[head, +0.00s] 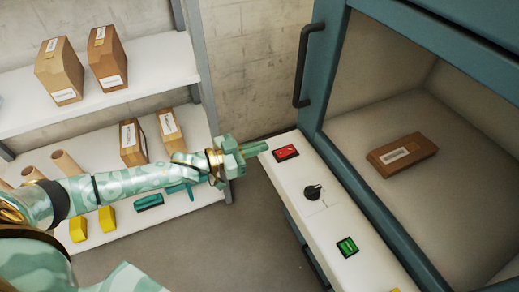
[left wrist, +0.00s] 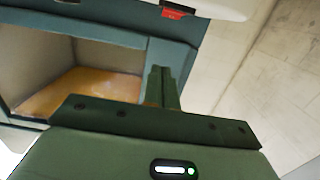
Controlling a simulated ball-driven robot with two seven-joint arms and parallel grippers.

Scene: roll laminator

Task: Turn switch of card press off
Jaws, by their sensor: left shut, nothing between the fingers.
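The machine has a white control panel (head: 329,222) with a red rocker switch (head: 286,152) at its far end, a black rotary knob (head: 313,192) in the middle and a green rocker switch (head: 347,247) nearer. My left gripper (head: 258,148) is shut and empty. In the head view its tips are just left of the red switch, by the panel's far left corner; any contact cannot be told. In the left wrist view the shut fingers (left wrist: 163,88) point upward and the red switch (left wrist: 172,13) shows at the top edge, apart from them. My right gripper is out of view.
A teal-framed chamber (head: 335,75) with a dark handle (head: 303,65) stands right of the panel; a brown box (head: 402,154) lies inside. White shelves (head: 150,77) with boxes stand at left, behind my arm. Grey floor (head: 262,240) shows between shelves and machine.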

